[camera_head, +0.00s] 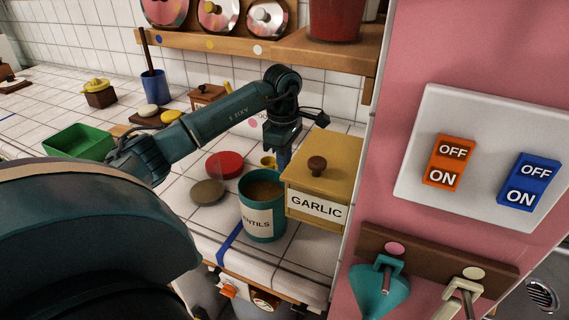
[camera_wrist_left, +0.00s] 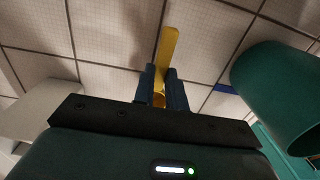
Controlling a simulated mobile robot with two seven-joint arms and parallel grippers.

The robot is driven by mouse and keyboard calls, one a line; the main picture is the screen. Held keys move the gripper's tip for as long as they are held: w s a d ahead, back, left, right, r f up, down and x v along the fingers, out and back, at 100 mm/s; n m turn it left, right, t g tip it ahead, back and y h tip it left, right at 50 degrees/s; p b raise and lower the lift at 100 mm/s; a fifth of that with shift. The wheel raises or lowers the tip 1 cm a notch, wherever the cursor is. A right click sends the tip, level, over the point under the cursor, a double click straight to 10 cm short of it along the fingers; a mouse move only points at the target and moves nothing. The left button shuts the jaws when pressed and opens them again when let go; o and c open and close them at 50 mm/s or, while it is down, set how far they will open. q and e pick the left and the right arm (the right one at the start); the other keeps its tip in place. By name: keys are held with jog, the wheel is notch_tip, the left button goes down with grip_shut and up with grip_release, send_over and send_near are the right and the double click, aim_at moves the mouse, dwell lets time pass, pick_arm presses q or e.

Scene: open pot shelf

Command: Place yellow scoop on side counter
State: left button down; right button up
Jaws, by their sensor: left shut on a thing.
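The yellow scoop (camera_head: 268,161) shows as a small yellow piece beside my left gripper (camera_head: 283,156) in the head view. In the left wrist view its yellow handle (camera_wrist_left: 169,48) sticks out from between the fingers of my left gripper (camera_wrist_left: 161,88), which is shut on it. My left gripper points down behind the teal lentils canister (camera_head: 262,220) and beside the garlic box, over the white tiled counter (camera_head: 178,192). Whether the scoop touches the tiles is unclear. My right gripper is not in view.
The yellow garlic box (camera_head: 322,170) stands close on the right of my gripper. A red lid (camera_head: 224,164) and a grey-brown lid (camera_head: 208,191) lie to its left. A green bin (camera_head: 78,142) is farther left. A pink wall (camera_head: 400,60) bounds the right.

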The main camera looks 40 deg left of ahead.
pick_arm(q)
jog(key=shift+f, duration=0.65)
jog(key=shift+f, duration=0.15)
jog(key=c, duration=1.4)
grip_release()
jog(key=shift+c, duration=0.2)
notch_tip(320, 180, up, 12)
jog(key=shift+a+r, duration=0.15)
jog(key=shift+r, duration=0.05)
jog(key=shift+s+f, duration=0.1)
